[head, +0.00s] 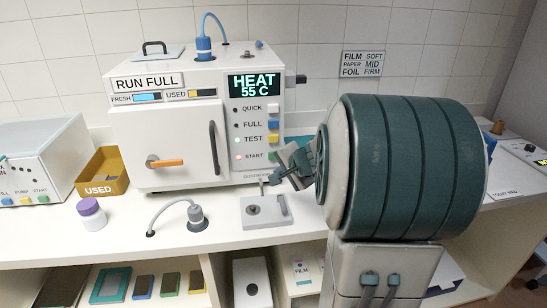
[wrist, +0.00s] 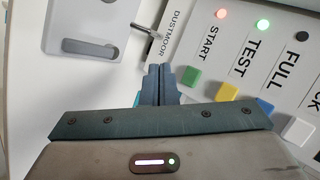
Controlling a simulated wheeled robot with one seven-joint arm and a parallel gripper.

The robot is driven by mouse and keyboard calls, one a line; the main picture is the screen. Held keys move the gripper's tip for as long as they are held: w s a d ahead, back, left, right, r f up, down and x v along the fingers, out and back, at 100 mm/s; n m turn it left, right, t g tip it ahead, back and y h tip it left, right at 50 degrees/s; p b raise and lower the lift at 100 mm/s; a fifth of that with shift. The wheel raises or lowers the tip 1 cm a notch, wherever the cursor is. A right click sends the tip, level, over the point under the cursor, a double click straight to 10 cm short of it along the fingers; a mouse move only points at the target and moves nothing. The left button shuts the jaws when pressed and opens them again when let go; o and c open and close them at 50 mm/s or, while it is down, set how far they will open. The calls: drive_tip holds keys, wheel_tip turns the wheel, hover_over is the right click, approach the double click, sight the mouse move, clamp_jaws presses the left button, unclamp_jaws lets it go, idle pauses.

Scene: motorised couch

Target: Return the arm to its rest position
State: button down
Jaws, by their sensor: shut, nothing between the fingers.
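My gripper (head: 297,162) is in front of the lower right corner of the white machine (head: 172,113), left of my large dark green arm link. In the wrist view its two fingers (wrist: 158,75) are together with nothing between them. They point toward the machine's button panel, close to the green START button (wrist: 190,77); I cannot tell whether they touch anything. The yellow TEST button (wrist: 227,92) shows to the right of the fingers. The panel display reads HEAT 55 C (head: 254,86), and lights beside TEST and START are lit.
A small grey plate with a lever (head: 266,211) lies on the counter below my gripper. Another machine (head: 522,165) is at far right.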

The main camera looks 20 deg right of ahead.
drive_tip(key=s+a+n+g+y, duration=0.2)
drive_tip(key=s+a+n+g, duration=0.2)
drive_tip(key=s+a+n, duration=0.75)
drive_tip(key=s+a+f+n+g+h, duration=0.2)
drive_tip(key=s+a+g+h, duration=0.1)
drive_tip(key=s, duration=0.8)
drive_tip(key=shift+s+a+f, duration=0.2)
drive_tip(key=shift+s+a, duration=0.1)
drive_tip(key=shift+a, duration=0.3)
